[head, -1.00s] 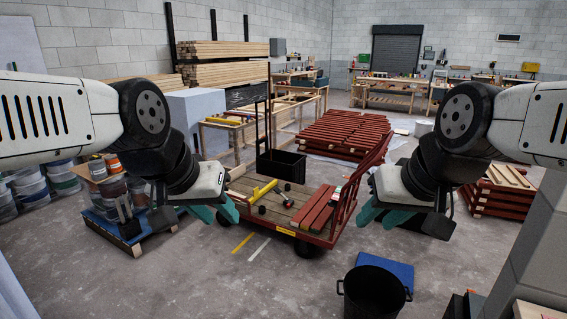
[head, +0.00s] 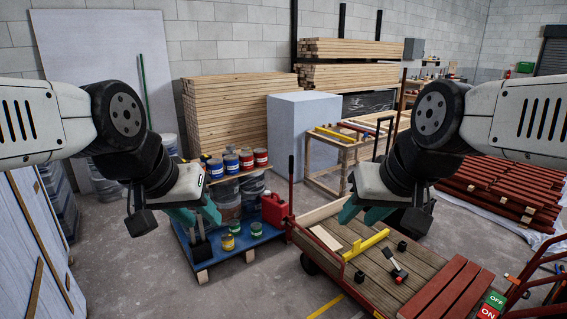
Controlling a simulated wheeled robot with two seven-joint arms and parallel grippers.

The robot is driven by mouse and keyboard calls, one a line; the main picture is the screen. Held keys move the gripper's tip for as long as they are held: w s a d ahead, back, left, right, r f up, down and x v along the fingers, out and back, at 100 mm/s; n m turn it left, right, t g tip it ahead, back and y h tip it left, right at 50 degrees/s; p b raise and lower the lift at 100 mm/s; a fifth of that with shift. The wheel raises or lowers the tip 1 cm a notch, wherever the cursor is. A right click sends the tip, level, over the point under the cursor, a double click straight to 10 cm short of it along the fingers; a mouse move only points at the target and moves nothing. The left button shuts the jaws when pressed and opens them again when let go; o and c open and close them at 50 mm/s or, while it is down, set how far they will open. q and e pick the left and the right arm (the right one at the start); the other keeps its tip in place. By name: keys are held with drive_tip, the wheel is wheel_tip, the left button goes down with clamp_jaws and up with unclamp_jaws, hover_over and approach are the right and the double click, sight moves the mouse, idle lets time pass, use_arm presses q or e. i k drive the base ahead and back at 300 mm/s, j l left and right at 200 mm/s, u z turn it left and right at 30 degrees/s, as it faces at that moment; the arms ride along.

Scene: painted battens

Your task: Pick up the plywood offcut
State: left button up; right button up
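A small flat pale wood piece (head: 325,238), which looks like the plywood offcut, lies on the left end of the cart's plank deck (head: 415,272), beside a yellow bar. Nothing covers it. My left gripper (head: 197,216) hangs open and empty in front of the blue pallet with paint cans, left of the piece. My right gripper (head: 363,214) is open and empty, and in the picture it is just above and right of the piece. Neither gripper touches it.
The cart also bears a yellow bar (head: 366,245), small black blocks, a hammer-like tool (head: 398,273) and red battens (head: 447,290). A blue pallet (head: 240,246) holds paint cans and a red jerrycan (head: 274,210). Pale panels (head: 40,240) stand at left. Floor is clear at lower left.

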sight(324, 236)
drive_tip(key=i+j+z, duration=0.1)
drive_tip(key=i, duration=0.35)
drive_tip(key=i+j+z, duration=0.1)
drive_tip(key=i, duration=0.3)
drive_tip(key=i+j, duration=0.15)
drive_tip(key=i, duration=0.25)
drive_tip(key=i+j+z, duration=0.15)
drive_tip(key=i+z, duration=0.15)
drive_tip(key=z, duration=0.15)
drive_tip(key=i+j+z, duration=0.25)
drive_tip(key=z, duration=0.15)
drive_tip(key=i+j+z, duration=0.25)
drive_tip(key=z, duration=0.2)
drive_tip(key=i+j+z, duration=0.15)
drive_tip(key=j+z, duration=0.3)
drive_tip(key=i+j+z, duration=0.1)
drive_tip(key=j+z, duration=0.3)
drive_tip(key=i+j+z, duration=0.1)
drive_tip(key=j+z, duration=0.35)
drive_tip(key=j, duration=0.15)
drive_tip(key=j+z, duration=0.4)
drive_tip(key=j, duration=0.2)
